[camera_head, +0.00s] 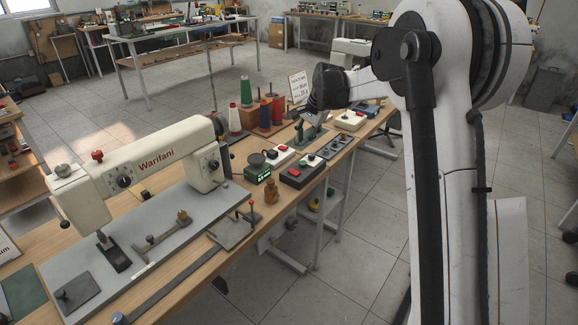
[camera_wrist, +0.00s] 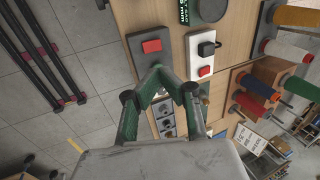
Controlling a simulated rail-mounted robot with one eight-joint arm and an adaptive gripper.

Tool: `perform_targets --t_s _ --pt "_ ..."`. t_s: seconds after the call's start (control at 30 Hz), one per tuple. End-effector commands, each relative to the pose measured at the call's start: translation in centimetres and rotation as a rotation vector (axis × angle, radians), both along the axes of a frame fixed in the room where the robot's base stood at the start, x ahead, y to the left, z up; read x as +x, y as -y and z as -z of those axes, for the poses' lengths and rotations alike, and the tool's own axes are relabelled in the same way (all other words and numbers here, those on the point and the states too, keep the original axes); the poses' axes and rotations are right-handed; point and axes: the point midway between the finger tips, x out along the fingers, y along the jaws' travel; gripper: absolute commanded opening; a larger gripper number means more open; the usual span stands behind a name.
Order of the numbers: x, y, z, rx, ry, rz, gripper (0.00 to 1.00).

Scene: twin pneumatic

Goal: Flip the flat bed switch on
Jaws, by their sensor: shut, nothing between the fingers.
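No switch carries a label I can read as "flat bed", so I cannot tell which one it is. A dark box with a red button (camera_head: 300,172) sits near the table's front edge; it also shows in the wrist view (camera_wrist: 152,47). Beside it is a white box (camera_head: 280,154) with a red button and a black part, clearer in the wrist view (camera_wrist: 206,50). The flat-bed sewing machine (camera_head: 150,160) stands to the left. My gripper (camera_head: 303,137) is shut and empty above the table behind these boxes. In the wrist view its green fingertips (camera_wrist: 158,73) overlap the dark box's near edge; contact cannot be told.
A grey panel with several round controls (camera_wrist: 166,117) lies partly behind my fingers. Thread spools (camera_head: 260,110) stand behind the boxes. Another white box (camera_head: 350,120) is at the right.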

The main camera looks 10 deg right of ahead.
Motion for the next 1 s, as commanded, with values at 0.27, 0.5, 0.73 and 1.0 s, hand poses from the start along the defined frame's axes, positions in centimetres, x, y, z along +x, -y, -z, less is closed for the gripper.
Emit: perform_targets --t_s 0.27,0.5,0.73,1.0 --pt "0.2 0.1 0.3 0.004 -0.003 0.005 0.00" --pt "0.4 0.0 0.7 0.003 -0.002 0.004 0.00" --pt "1.2 -0.7 3.6 0.002 -0.002 0.003 0.00" --pt "2.5 -1.9 8.3 0.002 -0.002 0.003 0.00"
